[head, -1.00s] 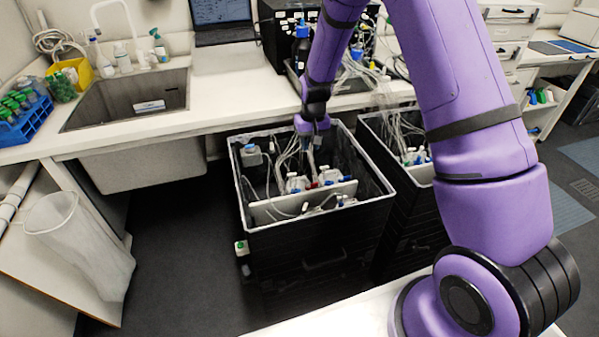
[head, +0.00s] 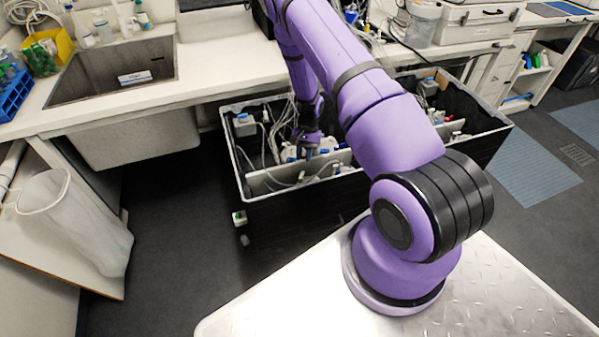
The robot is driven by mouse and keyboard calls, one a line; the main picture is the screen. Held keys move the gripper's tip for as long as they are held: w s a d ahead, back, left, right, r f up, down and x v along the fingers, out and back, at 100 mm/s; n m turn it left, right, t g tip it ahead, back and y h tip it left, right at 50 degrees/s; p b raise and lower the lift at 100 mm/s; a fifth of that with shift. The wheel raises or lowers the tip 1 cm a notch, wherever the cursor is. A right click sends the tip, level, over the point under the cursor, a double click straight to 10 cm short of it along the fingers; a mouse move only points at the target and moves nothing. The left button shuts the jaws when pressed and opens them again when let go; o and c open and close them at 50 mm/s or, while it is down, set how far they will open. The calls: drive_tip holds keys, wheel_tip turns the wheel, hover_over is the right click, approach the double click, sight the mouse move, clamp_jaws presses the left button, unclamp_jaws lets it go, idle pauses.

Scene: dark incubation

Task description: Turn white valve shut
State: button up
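My gripper (head: 308,148) points down into the left black crate (head: 225,150), low among white valve parts, blue fittings and tubes. Its fingers are small and partly hidden, so I cannot tell whether they are open or shut, or touching anything. White parts with blue pieces (head: 290,155) sit right beside the gripper. I cannot make out which one is the white valve or how its handle is turned. A pale panel (head: 262,184) stands across the crate in front of these parts.
A second black crate (head: 490,118) stands to the right, partly behind my arm. The bench with the sink (head: 110,85) runs behind the crates. A clear waste bin (head: 75,225) stands at left. The dark floor (head: 170,230) between bin and crates is free.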

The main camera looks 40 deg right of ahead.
sight(302, 173)
drive_tip(key=x, duration=0.6)
drive_tip(key=shift+s+f, duration=0.1)
drive_tip(key=shift+f, duration=0.3)
drive_tip(key=shift+c, duration=0.2)
clamp_jaws()
